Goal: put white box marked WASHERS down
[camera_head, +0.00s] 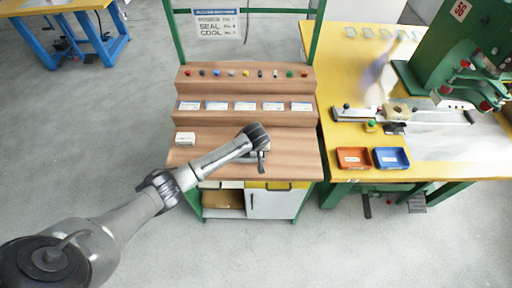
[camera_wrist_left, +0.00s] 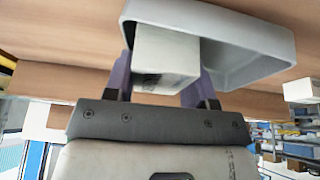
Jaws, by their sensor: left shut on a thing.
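My left gripper (camera_head: 262,158) is over the front right part of the wooden bench. In the left wrist view its two fingers (camera_wrist_left: 160,82) are shut on a white box (camera_wrist_left: 166,55). The box has a dark mark low on its near face, but I cannot read it as WASHERS. The box overlaps the inside of a pale grey tray (camera_wrist_left: 250,68). I cannot tell whether it touches the tray's floor. In the head view the arm mostly hides the box and tray. My right gripper is not in view.
Another white box (camera_head: 185,138) sits on the bench's left side. A stepped wooden rack (camera_head: 245,88) with labels and coloured knobs stands behind. The yellow table (camera_head: 340,160) at right holds an orange bin (camera_head: 353,158) and a blue bin (camera_head: 391,158).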

